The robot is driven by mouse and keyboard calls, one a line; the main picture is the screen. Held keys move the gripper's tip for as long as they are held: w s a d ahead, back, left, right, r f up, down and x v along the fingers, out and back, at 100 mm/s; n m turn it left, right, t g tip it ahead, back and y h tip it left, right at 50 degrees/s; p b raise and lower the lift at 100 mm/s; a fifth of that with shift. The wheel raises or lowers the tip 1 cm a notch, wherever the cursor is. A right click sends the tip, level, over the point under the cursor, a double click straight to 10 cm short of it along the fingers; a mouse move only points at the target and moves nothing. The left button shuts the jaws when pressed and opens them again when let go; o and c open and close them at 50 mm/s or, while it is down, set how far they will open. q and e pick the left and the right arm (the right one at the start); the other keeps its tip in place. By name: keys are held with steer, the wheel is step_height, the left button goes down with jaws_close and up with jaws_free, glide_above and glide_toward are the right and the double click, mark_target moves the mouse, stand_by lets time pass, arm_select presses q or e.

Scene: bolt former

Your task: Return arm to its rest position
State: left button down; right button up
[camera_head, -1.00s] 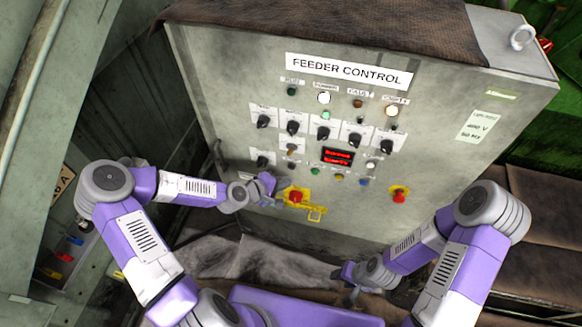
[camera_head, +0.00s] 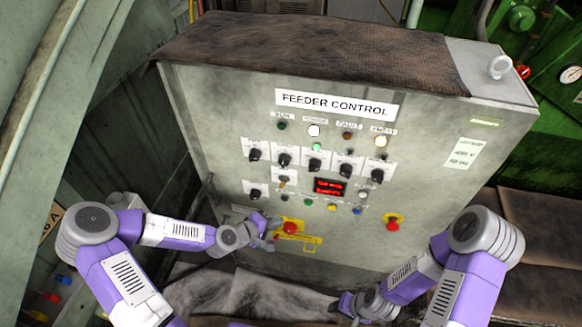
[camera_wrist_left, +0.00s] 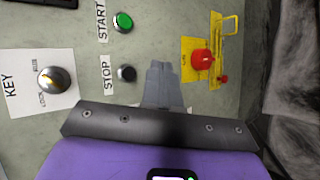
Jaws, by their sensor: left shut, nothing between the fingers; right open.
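My left arm (camera_head: 180,232) comes in from the left in the head view. Its gripper (camera_head: 272,228) is at the lower left of the feeder control panel (camera_head: 225,100), just left of a red switch knob (camera_head: 290,228) on a yellow plate.
A red emergency button (camera_head: 392,223) sits at the panel's lower right. Several black selector knobs (camera_head: 315,163) and a red display (camera_head: 330,187) are above. A brown cloth (camera_head: 310,45) covers the cabinet top. A green START button (camera_wrist_left: 123,21) and a key switch (camera_wrist_left: 54,80) show in the wrist view.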

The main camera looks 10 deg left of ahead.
arm_select(q)
steer(key=s+d+f+m+g, duration=0.4)
steer(key=s+d+f, duration=0.2)
steer(key=s+f, duration=0.15)
steer(key=s+f+m+g+y, duration=0.1)
steer(key=s+f+m+g, duration=0.1)
steer(key=s, duration=0.4)
steer(key=s+a+f+m+g+y, duration=0.1)
steer(key=s+f+m+g, duration=0.1)
steer(key=s+f+m, duration=0.1)
steer(key=s+f, duration=0.1)
steer(key=s, duration=0.1)
steer(key=shift+s+a+m+g+y, duration=0.3)
steer(key=shift+s+g, duration=0.05)
steer(key=shift+g, duration=0.05)
stand_by(1.1)
